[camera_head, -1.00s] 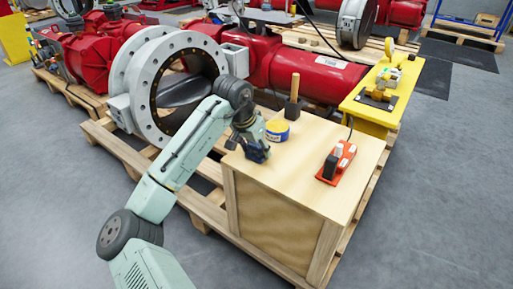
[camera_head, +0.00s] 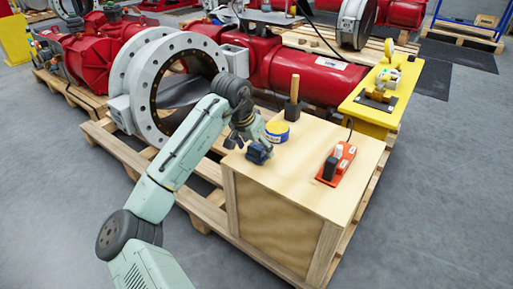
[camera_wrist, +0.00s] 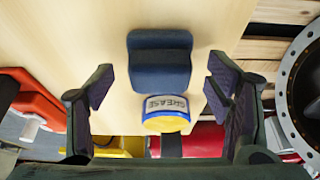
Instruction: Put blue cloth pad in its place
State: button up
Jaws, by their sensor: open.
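The blue cloth pad (camera_head: 259,153) lies on the wooden crate top near its left corner. In the wrist view the dark blue pad (camera_wrist: 160,60) looks folded or stacked and sits centred between my fingers. My gripper (camera_wrist: 160,86) is open, one finger on each side of the pad, with a visible gap to each. In the head view my gripper (camera_head: 250,139) is just above and behind the pad; its fingers are small there.
A yellow and blue grease tin (camera_head: 277,131) stands close behind the pad. A wooden-handled tool (camera_head: 293,98) stands farther back. A red-orange device (camera_head: 337,163) lies at right. The wooden crate top (camera_head: 300,195) is clear in front. A grey flanged valve (camera_head: 150,95) is at left.

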jog(key=p+v, duration=0.1)
jog(key=v, duration=1)
jog(key=shift+w, duration=0.15)
